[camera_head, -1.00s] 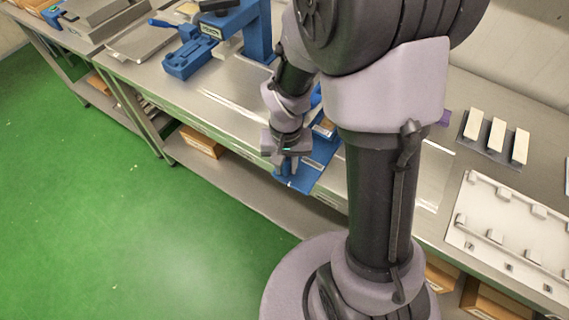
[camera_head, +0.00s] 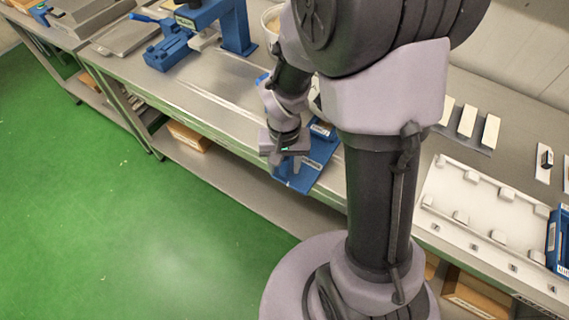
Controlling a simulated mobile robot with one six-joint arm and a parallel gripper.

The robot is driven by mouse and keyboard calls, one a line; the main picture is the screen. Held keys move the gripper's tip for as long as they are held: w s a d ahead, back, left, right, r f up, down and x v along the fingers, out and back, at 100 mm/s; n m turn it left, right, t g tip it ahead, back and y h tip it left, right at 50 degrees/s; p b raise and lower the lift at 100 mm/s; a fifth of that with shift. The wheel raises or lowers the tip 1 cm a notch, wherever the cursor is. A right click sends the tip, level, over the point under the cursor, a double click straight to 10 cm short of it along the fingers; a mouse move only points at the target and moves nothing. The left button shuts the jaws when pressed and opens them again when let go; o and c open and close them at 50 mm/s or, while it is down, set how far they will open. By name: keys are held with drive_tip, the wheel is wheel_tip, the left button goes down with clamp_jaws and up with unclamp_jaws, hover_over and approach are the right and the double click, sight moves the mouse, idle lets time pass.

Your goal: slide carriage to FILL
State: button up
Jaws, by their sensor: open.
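My gripper (camera_head: 287,163) is open, pointing down over the front edge of the bench. Just under and behind it is a blue fixture (camera_head: 312,174) with pale label plates, which reaches the bench's front edge. My arm covers part of this fixture. I cannot tell which part is the carriage, and no FILL mark is readable. I cannot tell whether the fingers touch the fixture or straddle a part of it.
A blue press-like stand (camera_head: 235,25) stands at the back left of the metal bench (camera_head: 205,90). A pale round vessel (camera_head: 268,20) is partly hidden behind my arm. White bars (camera_head: 467,121) and a white rack (camera_head: 470,200) lie at right. Green floor (camera_head: 130,220) is clear in front.

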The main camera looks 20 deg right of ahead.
wheel_tip(320, 180, up, 17)
drive_tip(key=p, duration=0.6)
drive_tip(key=shift+r, duration=0.2)
drive_tip(key=s+a+r+t+y+b, duration=0.2)
drive_tip(key=s+a+t+b, duration=0.3)
drive_tip(key=s+b, duration=0.4)
drive_tip(key=shift+s+a+t, duration=0.15)
drive_tip(key=shift+s+t, duration=0.25)
drive_tip(key=shift+s, duration=0.7)
drive_tip(key=shift+r, duration=0.1)
